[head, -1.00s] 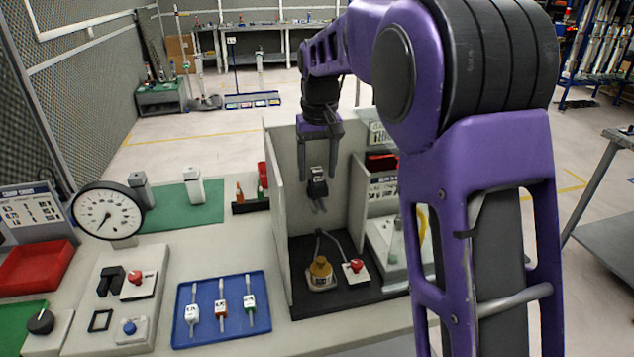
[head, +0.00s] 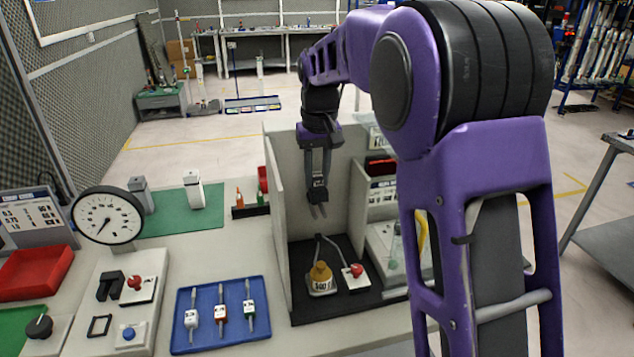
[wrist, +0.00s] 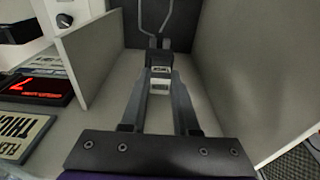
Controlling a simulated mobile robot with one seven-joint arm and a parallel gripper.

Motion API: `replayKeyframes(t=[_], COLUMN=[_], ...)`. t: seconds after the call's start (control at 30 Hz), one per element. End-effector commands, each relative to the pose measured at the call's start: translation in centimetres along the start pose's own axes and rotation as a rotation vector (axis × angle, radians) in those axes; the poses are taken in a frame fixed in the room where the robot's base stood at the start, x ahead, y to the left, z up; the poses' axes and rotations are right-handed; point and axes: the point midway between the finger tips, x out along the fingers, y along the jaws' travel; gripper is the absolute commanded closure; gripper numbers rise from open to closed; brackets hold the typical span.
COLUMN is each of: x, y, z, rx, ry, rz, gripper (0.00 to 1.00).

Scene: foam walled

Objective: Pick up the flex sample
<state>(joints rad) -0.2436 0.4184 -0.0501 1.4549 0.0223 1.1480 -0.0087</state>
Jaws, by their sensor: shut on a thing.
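My gripper (head: 317,178) is in the walled bay, its fingers pointing down. It is shut on a dark piece with a small white label and two prongs (head: 317,194), held above the bay floor. In the wrist view the dark piece (wrist: 160,60) sits between the fingertips. I cannot read which one is the flex sample. The gripper is apart from the tray.
The bay's left wall (head: 277,230) stands between the gripper and the blue tray. On the bay floor are a brown-topped weight (head: 320,278) and a red button (head: 356,270). A round dial (head: 108,216) and a control panel stand at left.

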Motion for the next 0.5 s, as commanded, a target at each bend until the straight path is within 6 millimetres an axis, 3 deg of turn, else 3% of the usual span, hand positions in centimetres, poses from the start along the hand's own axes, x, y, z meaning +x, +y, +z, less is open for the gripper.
replayKeyframes(t=[0.17, 0.5], x=[-1.3, -7.9], y=[0.0, 0.0], z=[-0.2, -1.0], rx=[0.0, 0.0], ry=[0.002, 0.004], rz=[-0.001, -0.001], gripper=[1.0, 1.0])
